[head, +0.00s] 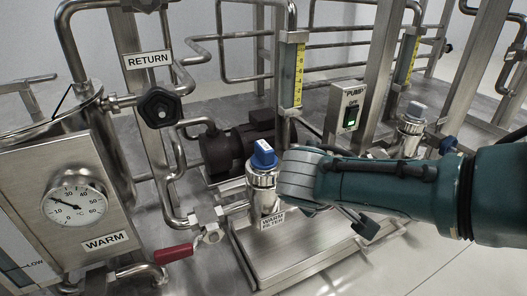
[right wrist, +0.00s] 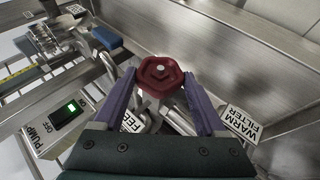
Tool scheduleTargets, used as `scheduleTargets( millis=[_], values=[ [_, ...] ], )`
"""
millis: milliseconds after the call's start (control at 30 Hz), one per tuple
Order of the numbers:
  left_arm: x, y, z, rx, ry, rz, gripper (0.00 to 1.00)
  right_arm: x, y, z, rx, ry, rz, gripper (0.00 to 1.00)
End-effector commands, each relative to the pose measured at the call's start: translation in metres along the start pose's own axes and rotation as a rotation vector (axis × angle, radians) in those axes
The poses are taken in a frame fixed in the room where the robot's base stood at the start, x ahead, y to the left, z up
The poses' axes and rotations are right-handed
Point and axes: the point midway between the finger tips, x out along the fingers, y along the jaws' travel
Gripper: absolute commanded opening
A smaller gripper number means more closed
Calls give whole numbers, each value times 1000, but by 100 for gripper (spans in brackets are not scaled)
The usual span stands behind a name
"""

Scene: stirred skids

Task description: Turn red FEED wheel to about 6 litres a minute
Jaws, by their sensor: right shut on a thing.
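The red FEED wheel (right wrist: 160,75) is in the right wrist view, seen from above with a pale centre. My right gripper (right wrist: 160,82) has its two purple fingers on either side of the wheel's rim and is shut on it. The FEED label (right wrist: 132,122) lies just below the wheel, partly covered by a finger. In the head view my right arm (head: 400,190) comes in from the right and hides the wheel. Two upright yellow-scaled tubes show in the head view, one near (head: 299,75) and one farther right (head: 409,58); their readings are too small to tell. My left gripper is not in view.
A lit green PUMP switch (head: 351,116) stands behind my arm. A black RETURN wheel (head: 159,108), a red lever (head: 173,253) and the WARM tank's dial (head: 75,205) are at left.

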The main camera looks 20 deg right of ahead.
Motion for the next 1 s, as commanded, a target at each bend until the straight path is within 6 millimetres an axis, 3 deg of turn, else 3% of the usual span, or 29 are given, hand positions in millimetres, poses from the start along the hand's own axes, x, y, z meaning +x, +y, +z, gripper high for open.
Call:
scheduleTargets(
  millis=[533,567,800,1000],
  values=[
    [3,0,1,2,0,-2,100,1,-2,2,-13,-3,26,18],
    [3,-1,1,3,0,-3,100,1,-2,2,-13,-3,26,74],
    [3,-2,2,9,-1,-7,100,1,-1,1,-12,-2,27,100],
    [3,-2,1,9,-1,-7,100,0,-1,1,-12,-1,27,100]
  ],
)
